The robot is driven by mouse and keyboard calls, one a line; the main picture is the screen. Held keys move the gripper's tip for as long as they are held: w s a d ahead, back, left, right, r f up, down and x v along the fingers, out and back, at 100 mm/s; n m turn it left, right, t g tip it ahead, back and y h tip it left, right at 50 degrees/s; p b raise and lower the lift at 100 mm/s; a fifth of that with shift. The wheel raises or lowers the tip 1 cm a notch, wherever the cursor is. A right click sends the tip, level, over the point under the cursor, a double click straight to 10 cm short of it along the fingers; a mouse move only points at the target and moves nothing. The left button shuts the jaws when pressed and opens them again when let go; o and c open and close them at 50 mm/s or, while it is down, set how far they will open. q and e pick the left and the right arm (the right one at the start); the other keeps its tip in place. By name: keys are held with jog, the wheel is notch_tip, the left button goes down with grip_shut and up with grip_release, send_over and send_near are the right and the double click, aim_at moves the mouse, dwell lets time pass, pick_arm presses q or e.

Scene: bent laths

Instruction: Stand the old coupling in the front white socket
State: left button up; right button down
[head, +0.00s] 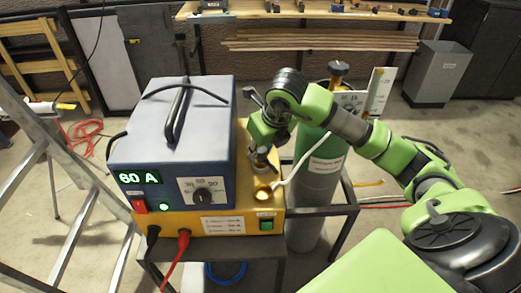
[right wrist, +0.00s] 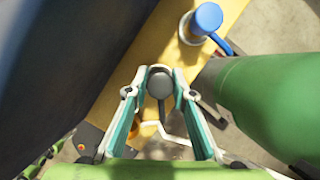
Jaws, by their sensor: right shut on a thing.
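My right gripper (right wrist: 160,88) is shut on a grey, round-topped piece (right wrist: 159,82), which I take to be the old coupling. In the head view the right gripper (head: 264,140) is over the right side of the yellow base (head: 222,222), next to the blue box. My left gripper is not in view.
The blue power unit (head: 170,130) reading 60 A stands left of the gripper. A green gas cylinder (head: 318,165) stands close on the right. A ladder (head: 62,165) is at the left.

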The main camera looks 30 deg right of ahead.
jog(key=shift+f+b, duration=0.1)
jog(key=shift+b, duration=0.2)
dwell(0.5)
jog(key=c, duration=1.7)
grip_release()
jog(key=v, duration=1.2)
